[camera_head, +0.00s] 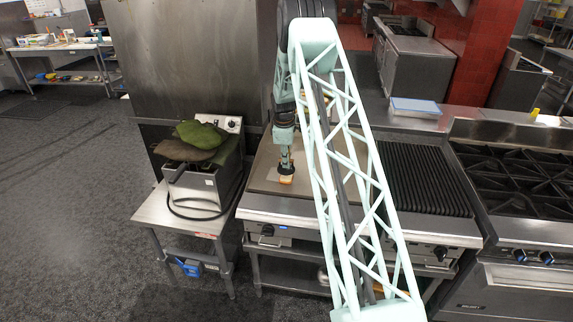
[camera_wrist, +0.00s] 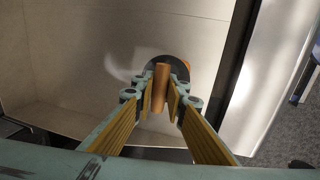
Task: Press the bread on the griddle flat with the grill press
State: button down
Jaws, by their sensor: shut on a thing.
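The grill press shows in the wrist view as a wooden handle (camera_wrist: 161,84) above a round dark plate (camera_wrist: 181,68). My gripper (camera_wrist: 160,97) is shut on the handle, with its fingers on either side. In the head view my gripper (camera_head: 285,155) points down over the flat griddle (camera_head: 262,183), and the press's dark plate (camera_head: 286,168) is below it. The bread (camera_head: 286,180) is a small tan piece under the plate, showing at its near edge. In the wrist view a sliver of orange-brown (camera_wrist: 187,64) shows beside the plate. Most of the bread is hidden.
A fryer (camera_head: 196,184) with green cloth-like items (camera_head: 201,134) stands left of the griddle on a steel table (camera_head: 160,214). A ribbed grill (camera_head: 420,180) and a burner range (camera_head: 515,180) are to the right. My arm hides part of the griddle.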

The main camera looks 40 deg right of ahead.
jog(key=shift+r+p, duration=0.55)
jog(key=shift+r, duration=2.3)
